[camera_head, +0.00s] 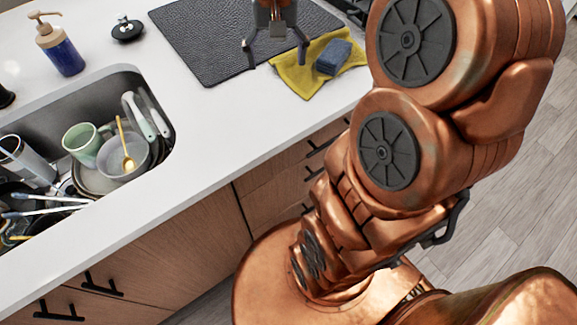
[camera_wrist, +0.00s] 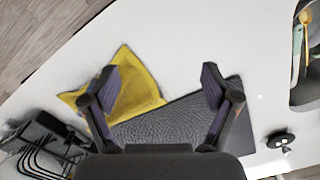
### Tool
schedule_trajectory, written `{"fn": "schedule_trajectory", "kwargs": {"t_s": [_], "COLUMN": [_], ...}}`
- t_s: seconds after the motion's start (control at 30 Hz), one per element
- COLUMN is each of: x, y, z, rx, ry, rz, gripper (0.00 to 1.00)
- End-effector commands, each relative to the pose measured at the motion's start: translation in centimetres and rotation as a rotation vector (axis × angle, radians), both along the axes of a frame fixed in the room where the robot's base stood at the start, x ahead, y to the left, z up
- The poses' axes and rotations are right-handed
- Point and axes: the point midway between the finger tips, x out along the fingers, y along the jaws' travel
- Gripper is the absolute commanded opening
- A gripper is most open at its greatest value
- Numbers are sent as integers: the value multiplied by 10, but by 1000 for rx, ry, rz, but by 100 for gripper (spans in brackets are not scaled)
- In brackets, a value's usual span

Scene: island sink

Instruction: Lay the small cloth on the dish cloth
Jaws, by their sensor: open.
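A yellow cloth (camera_head: 294,75) lies partly on the front right edge of a dark grey textured mat (camera_head: 215,45) on the counter. A small blue sponge-like block (camera_head: 333,57) sits on the yellow cloth. The pictures do not make clear which piece is the small cloth and which the dish cloth. My gripper (camera_head: 276,60) is open and empty, over the mat's front right part beside the yellow cloth. In the wrist view, my gripper's fingers (camera_wrist: 159,75) stand apart, with the yellow cloth (camera_wrist: 138,92) near the left finger and the mat (camera_wrist: 165,122) between them. The blue block is not clearly visible there.
A sink (camera_head: 150,86) with cups, bowls and utensils is at the left. A black wire rack (camera_wrist: 38,148) is beside the mat. The white counter (camera_head: 205,125) in front is clear.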

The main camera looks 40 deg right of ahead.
Motion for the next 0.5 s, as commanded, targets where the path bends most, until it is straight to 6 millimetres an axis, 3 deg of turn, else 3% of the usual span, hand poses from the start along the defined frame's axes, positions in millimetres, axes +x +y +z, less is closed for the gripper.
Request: {"fn": "schedule_trajectory", "kwargs": {"t_s": [0.03, 0.2, 0.5], "x": [-15, -65, -157], "y": [18, 64, 108], "z": [-4, -27, -72], "rx": [0, 6, 23], "ry": [10, 40, 93], "rz": [58, 237, 459], "gripper": [86, 86, 86]}}
